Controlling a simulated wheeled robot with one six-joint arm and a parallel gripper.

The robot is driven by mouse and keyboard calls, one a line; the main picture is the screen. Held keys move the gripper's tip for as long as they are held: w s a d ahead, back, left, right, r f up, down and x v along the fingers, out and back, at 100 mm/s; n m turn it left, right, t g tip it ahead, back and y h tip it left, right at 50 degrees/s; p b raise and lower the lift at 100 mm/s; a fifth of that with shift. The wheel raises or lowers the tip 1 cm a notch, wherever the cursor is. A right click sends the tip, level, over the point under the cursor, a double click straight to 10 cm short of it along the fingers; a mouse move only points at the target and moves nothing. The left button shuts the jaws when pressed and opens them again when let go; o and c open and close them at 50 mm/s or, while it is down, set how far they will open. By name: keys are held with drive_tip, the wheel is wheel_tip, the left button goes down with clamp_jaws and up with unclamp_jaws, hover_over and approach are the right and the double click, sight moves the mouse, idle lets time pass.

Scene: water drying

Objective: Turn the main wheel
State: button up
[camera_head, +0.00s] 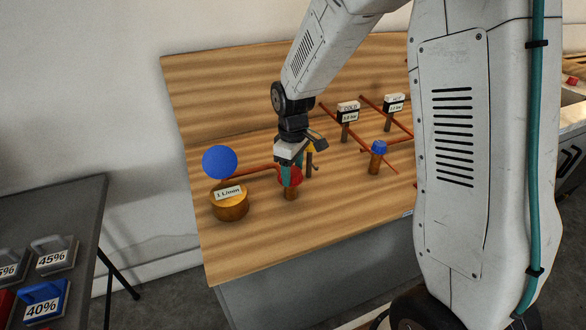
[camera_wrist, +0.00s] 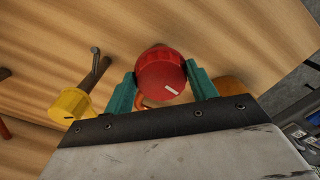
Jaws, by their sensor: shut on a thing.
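A red wheel (camera_wrist: 160,72) with a white mark on its top sits between the two teal fingers of my gripper (camera_wrist: 161,84) in the wrist view. The fingers are shut on it, one on each side. In the head view the red wheel (camera_head: 290,177) is on a short copper post on the wooden board, partly hidden by my gripper (camera_head: 289,170), which comes down on it from above. Which wheel is the main one is not labelled in these views. A yellow wheel (camera_wrist: 70,106) lies to the left in the wrist view. A blue wheel (camera_head: 379,147) stands further right in the head view.
A copper pot (camera_head: 230,205) labelled "1 L/min" and a blue ball (camera_head: 220,162) are left of my gripper. A dark table (camera_head: 84,206) with percentage-marked blocks is at left. The board's front (camera_head: 300,245) is bare.

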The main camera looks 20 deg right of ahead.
drive_tip(key=m, duration=0.6)
drive_tip(key=shift+a+m, duration=0.15)
drive_tip(key=shift+m, duration=0.15)
drive_tip(key=m, duration=0.5)
drive_tip(key=shift+a, duration=0.2)
drive_tip(key=shift+m, duration=0.4)
drive_tip(key=o, duration=1)
wheel_tip(320, 180, up, 8)
drive_tip(key=shift+f, duration=0.1)
